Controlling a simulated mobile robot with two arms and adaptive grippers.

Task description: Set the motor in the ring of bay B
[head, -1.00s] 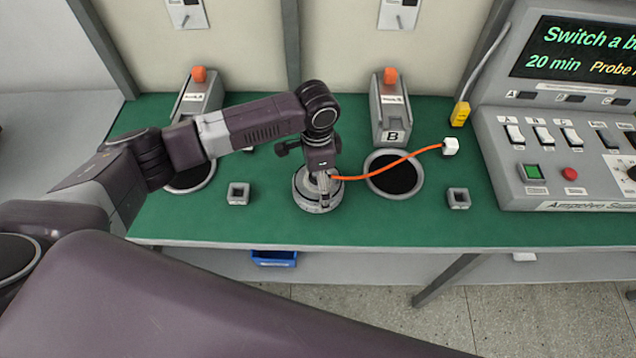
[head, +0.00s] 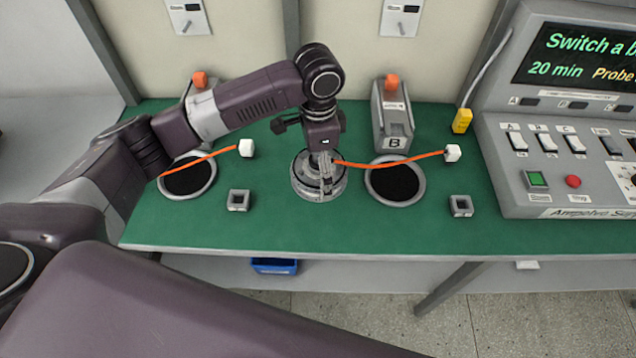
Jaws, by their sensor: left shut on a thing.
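The motor (head: 304,181), a round grey disc, is at mid-table between the two rings. My left gripper (head: 326,175) is shut on it from above. Whether the motor is clear of the green top, I cannot tell. An orange cable (head: 385,166) runs right from the motor across the bay B ring to a white plug (head: 452,152). The bay B ring (head: 421,193), grey with a dark, empty middle, lies right of the motor, in front of the block labelled B (head: 391,120). The motor is beside the ring, not in it. My right gripper is out of view.
Another ring (head: 205,198) lies at left, with a second orange cable (head: 205,159) over it ending in a white plug (head: 246,147). Small square sockets (head: 239,209) (head: 461,215) stand near the front. A control panel (head: 540,185) stands at right.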

